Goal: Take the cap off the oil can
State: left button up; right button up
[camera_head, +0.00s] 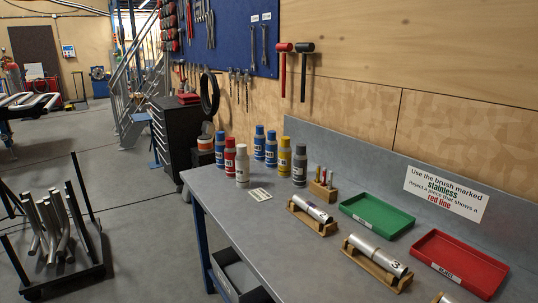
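Several capped cans or bottles stand upright in two groups on the left part of the grey workbench (215,190). One group has a blue can (220,152), a red can (230,157) and a pale grey can (242,168). The other has two blue cans (259,144) (271,150), a yellow can (285,156) and a dark grey can (300,167). Their labels are too small to read, so I cannot tell which is the oil can. All seem to have their caps on. Neither of my grippers is in view.
A small card (260,195) and a brush holder (322,191) are near the cans. Metal tubes lie on wooden cradles (312,216) (376,264). A green tray (377,215) and red tray (459,263) are at right.

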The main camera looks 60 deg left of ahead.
aim_at(285, 140)
jog(key=u, duration=2.7)
jog(key=i+j+u, duration=0.25)
jog(key=i+u, duration=0.15)
jog(key=i, duration=0.25)
jog(key=i+j+u, duration=0.1)
jog(key=i+u, duration=0.3)
jog(key=i, duration=2.5)
jog(key=i+z, duration=0.3)
jog(key=i, duration=0.2)
jog(key=i+j+z, duration=0.3)
jog(key=i, duration=0.15)
jog(key=i+j+z, duration=0.3)
jog(key=i, duration=0.15)
jog(key=l+z, duration=0.1)
jog(key=z, duration=2.35)
